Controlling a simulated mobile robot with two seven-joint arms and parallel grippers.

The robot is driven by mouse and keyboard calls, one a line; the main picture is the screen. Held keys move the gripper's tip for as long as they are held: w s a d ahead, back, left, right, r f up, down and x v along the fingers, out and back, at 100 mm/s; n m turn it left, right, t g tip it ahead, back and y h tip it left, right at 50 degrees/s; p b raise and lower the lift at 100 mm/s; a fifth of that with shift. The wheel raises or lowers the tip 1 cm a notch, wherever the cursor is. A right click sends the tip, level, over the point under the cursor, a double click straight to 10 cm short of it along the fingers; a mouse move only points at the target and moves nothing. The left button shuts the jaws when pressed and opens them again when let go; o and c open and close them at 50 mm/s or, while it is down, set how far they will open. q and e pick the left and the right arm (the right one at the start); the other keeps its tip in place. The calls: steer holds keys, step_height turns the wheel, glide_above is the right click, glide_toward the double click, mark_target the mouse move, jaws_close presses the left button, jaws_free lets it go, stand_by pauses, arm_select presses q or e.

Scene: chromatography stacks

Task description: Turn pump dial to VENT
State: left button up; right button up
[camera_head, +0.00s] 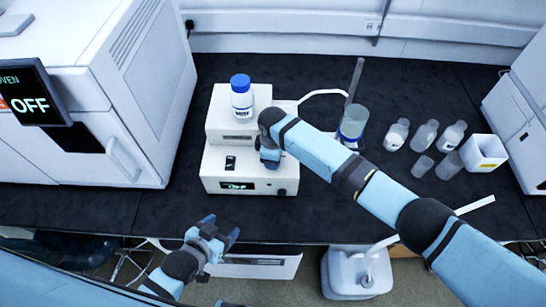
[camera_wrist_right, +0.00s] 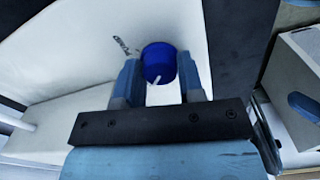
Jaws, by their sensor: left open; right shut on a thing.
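The white pump (camera_head: 222,165) stands on the black bench in the head view, with a small lit display (camera_head: 237,186) on its front. The blue pump dial (camera_wrist_right: 158,60) shows in the right wrist view, with a white pointer mark on its face and a small dark label beside it that I cannot read surely. My right gripper (camera_wrist_right: 160,82) is shut on the dial, one finger on each side. In the head view my right gripper (camera_head: 268,158) hides the dial at the pump's right side. My left gripper (camera_head: 222,236) is open and empty in front of the bench edge.
A blue-capped bottle (camera_head: 241,100) stands on top of the pump. A beaker (camera_head: 353,122) and several clear bottles (camera_head: 424,135) stand to the right, near a white box (camera_head: 484,152). An oven (camera_head: 140,90) reading OFF fills the left. Bare bench lies left of the pump.

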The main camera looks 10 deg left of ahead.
steer(key=shift+r, duration=0.1)
steer(key=o, duration=0.9)
step_height(320, 180, up, 14)
steer(key=shift+f+b, duration=0.1)
steer(key=shift+b, duration=0.55)
